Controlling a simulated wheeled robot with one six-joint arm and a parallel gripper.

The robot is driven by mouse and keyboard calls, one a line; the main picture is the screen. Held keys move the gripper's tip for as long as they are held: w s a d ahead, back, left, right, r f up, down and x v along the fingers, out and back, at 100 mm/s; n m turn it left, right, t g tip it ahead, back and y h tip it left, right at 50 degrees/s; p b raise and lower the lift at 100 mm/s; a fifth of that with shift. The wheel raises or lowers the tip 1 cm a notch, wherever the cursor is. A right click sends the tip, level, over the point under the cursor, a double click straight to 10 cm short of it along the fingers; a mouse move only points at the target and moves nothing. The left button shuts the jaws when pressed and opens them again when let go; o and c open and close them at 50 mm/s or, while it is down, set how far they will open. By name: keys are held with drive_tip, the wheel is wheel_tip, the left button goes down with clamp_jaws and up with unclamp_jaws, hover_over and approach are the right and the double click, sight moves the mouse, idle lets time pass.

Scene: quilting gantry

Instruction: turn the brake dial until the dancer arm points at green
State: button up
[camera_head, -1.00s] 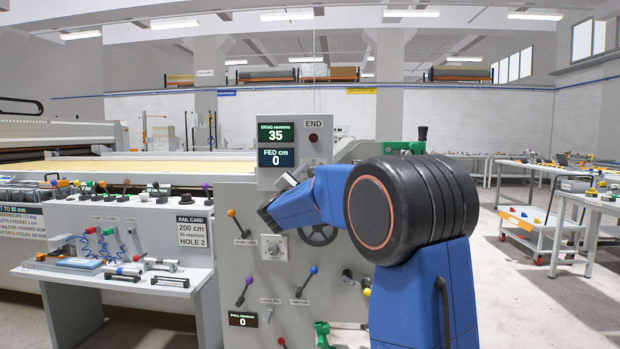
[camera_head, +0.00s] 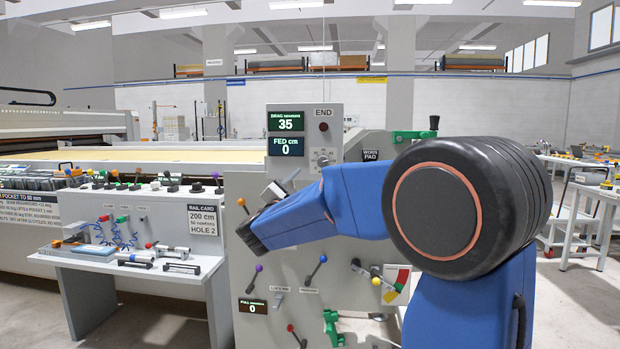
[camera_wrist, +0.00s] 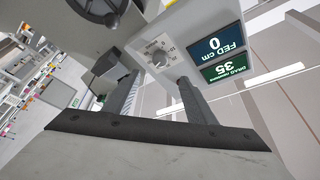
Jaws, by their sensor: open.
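The brake dial appears to be the small white knob with a printed scale (camera_head: 322,157) below the displays on the grey machine end. In the wrist view, which is upside down, this dial (camera_wrist: 157,54) shows ahead between the fingertips. My gripper (camera_wrist: 156,80) is open and empty, with its fingers apart and short of the dial.
The drag display (camera_head: 286,121) reads 35 and the fed display (camera_head: 286,147) reads 0. Coloured levers, including a blue-knobbed lever (camera_head: 316,270), stick out below my arm. A tool bench (camera_head: 140,262) stands at left. Open floor and white tables are at right.

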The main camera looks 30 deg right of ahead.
drive_tip(key=shift+v, duration=1.55)
drive_tip(key=s+a+f+n+t+y, duration=0.1)
drive_tip(key=s+a+f+n+y, duration=0.9)
drive_tip(key=s+a+n+y, duration=0.45)
drive_tip(key=s+d+f+n+g, duration=0.1)
drive_tip(key=s+d+f+g, duration=0.1)
drive_tip(key=s+f, duration=0.4)
drive_tip(key=s+d+f+n+g+y, duration=0.1)
drive_tip(key=s+d+f+n+g, duration=0.1)
drive_tip(key=s+f+g, duration=0.2)
drive_tip(key=s+d+f+n+g, duration=0.1)
drive_tip(key=s+f+g, duration=0.2)
drive_tip(key=s+f, duration=0.6)
drive_tip(key=s, duration=0.8)
drive_tip(key=shift+s+d+f+g+y, duration=0.3)
drive_tip(key=shift+d+f+g+y, duration=0.05)
drive_tip(key=shift+d+g, duration=0.05)
drive_tip(key=shift+n, duration=0.25)
